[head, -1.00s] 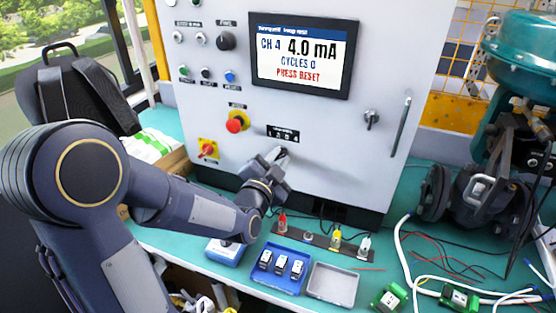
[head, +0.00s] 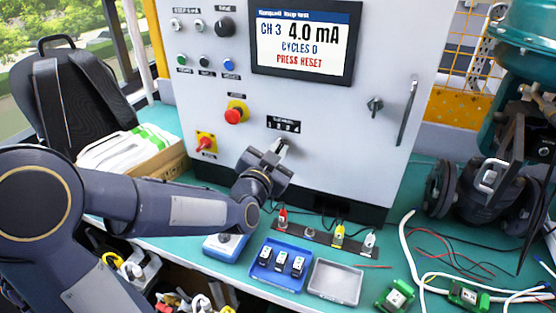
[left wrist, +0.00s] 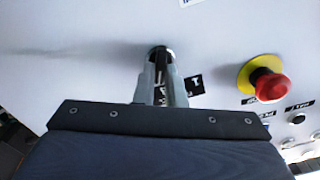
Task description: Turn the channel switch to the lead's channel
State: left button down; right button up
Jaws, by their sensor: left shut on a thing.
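The channel switch (left wrist: 158,53) is a small round knob on the grey cabinet front, under a black number label (head: 283,124). It is mostly hidden by my left gripper (head: 279,149), whose fingers are shut on it. In the left wrist view the two fingers (left wrist: 161,84) reach the knob, with a dark part between them. The screen (head: 304,42) reads CH 3, 4.0 mA, CYCLES 0, PRESS RESET. Below, a dark terminal strip (head: 322,239) carries a red plug (head: 282,217), a yellow plug (head: 339,235) and a white plug (head: 369,243). My right gripper is out of view.
A red emergency button (head: 235,114) and a red rotary switch (head: 205,143) sit left of my gripper. A blue tray (head: 262,281) with small modules and an empty grey tray (head: 335,283) stand on the bench. Loose wires and a valve (head: 485,185) are at the right.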

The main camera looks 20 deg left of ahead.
pick_arm(q)
jog(key=n+b, duration=0.4)
jog(key=shift+a+f, duration=0.1)
jog(key=shift+f, duration=0.1)
jog(key=shift+a+r+n+b, duration=0.15)
jog(key=shift+n+b, duration=0.85)
jog(key=shift+n, duration=0.8)
jog(key=c, duration=1.5)
grip_release()
jog(key=s, duration=0.7)
jog(key=shift+s+d+p, duration=0.3)
jog(key=shift+s+p, duration=0.1)
